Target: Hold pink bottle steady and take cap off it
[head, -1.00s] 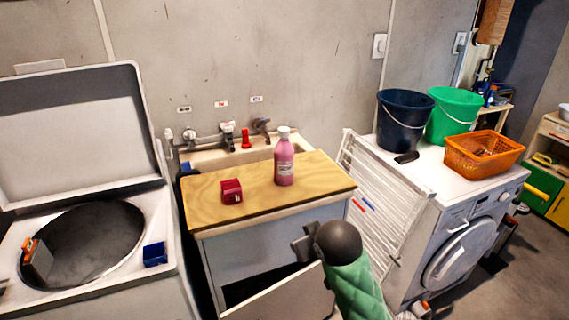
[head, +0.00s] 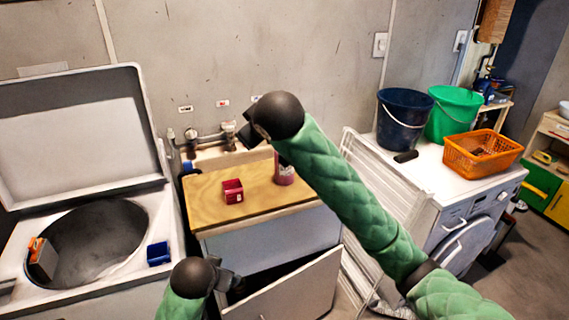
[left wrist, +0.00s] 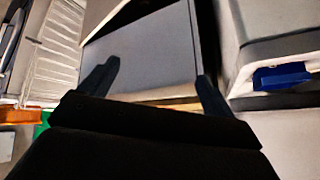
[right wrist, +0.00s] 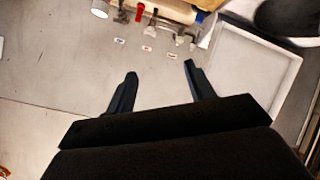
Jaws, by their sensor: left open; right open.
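The pink bottle (head: 284,174) stands upright on the wooden counter (head: 215,205). In the head view my right arm hides its upper part and cap. A white round thing that looks like the cap (right wrist: 100,8) shows at the top edge of the right wrist view. My right gripper (head: 250,134) is open and empty, raised above and to the left of the bottle in the picture; its fingers (right wrist: 158,85) point at the wall and taps. My left gripper (head: 236,282) is open and empty, low before the cabinet, apart from the bottle.
A small red box (head: 233,191) lies on the counter left of the bottle. A cabinet door (head: 290,290) hangs open below. A top-lid washer with a blue box (head: 158,253) is left; a drying rack and washing machine (head: 455,205) are right. Taps (head: 205,140) stand behind.

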